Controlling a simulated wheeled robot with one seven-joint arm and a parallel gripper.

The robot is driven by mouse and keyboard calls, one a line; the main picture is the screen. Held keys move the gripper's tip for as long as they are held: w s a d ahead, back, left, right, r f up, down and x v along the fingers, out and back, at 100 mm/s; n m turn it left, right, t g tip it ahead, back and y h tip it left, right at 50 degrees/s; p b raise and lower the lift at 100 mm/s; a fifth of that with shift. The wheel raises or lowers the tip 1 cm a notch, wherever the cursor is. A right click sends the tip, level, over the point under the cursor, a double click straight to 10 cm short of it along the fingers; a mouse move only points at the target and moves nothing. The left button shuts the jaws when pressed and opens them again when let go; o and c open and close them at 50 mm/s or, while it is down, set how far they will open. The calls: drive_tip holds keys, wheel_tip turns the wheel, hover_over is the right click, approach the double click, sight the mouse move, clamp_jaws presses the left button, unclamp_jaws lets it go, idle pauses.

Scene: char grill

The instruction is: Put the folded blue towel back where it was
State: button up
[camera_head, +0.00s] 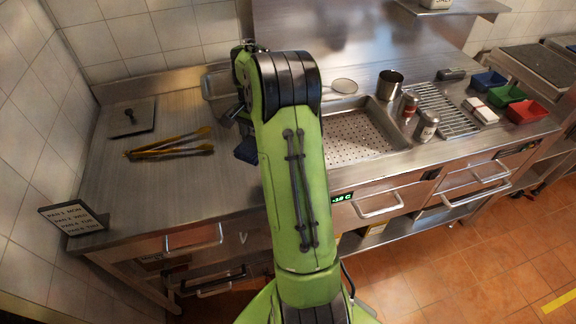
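A dark blue item (245,151), which looks like the folded blue towel, shows just left of my green arm, over the steel counter. Most of it is hidden behind the arm. My gripper (238,118) is dark and largely covered by the arm, directly above the blue item in the picture. I cannot tell whether its fingers are open or closed on the towel, or whether the towel touches the counter.
Yellow-handled tongs (172,148) and a square lid (131,117) lie on the left counter (150,200). A menu sign (73,218) stands at its front left corner. Right of my arm are a perforated tray (352,137), shakers (426,126), a metal cup (390,85) and coloured bins (506,95).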

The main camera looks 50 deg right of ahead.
drive_tip(key=f, duration=0.5)
drive_tip(key=f+b, duration=0.1)
drive_tip(key=f, duration=0.4)
drive_tip(key=shift+w+a, duration=0.15)
drive_tip(key=shift+a, duration=0.05)
drive_tip(key=shift+f+b, duration=0.15)
drive_tip(key=shift+b, duration=0.15)
drive_tip(key=o, duration=0.9)
drive_tip(key=shift+o, duration=0.2)
